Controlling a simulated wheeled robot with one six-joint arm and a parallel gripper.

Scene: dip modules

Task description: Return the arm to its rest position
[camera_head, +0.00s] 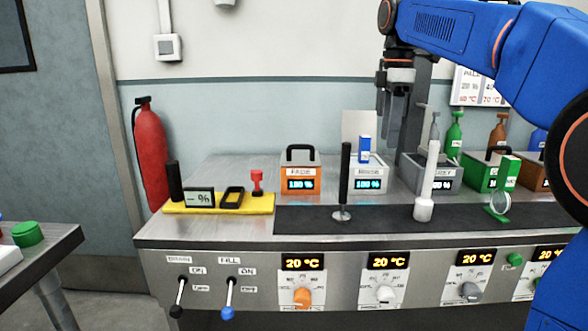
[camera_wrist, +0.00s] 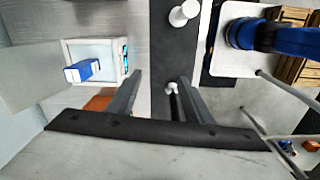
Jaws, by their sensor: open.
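My gripper (camera_head: 388,135) hangs from my blue arm, fingers pointing down, above the bench near the white and grey modules. It is open and empty. In the wrist view its two dark fingers (camera_wrist: 158,82) stand apart over the bench. The black upright rod (camera_wrist: 173,103) shows below, near the right finger, and no contact is visible. The arm reaches in from the upper right of the head view and hides part of the wall and bench there.
The bench holds an orange module (camera_head: 300,172), a white module (camera_head: 368,182) with a blue block (camera_head: 364,148), a grey module (camera_head: 430,172) and a green module (camera_head: 482,172). A black rod (camera_head: 344,175) and white post (camera_head: 427,185) stand in front. A yellow tray (camera_head: 225,204) lies left.

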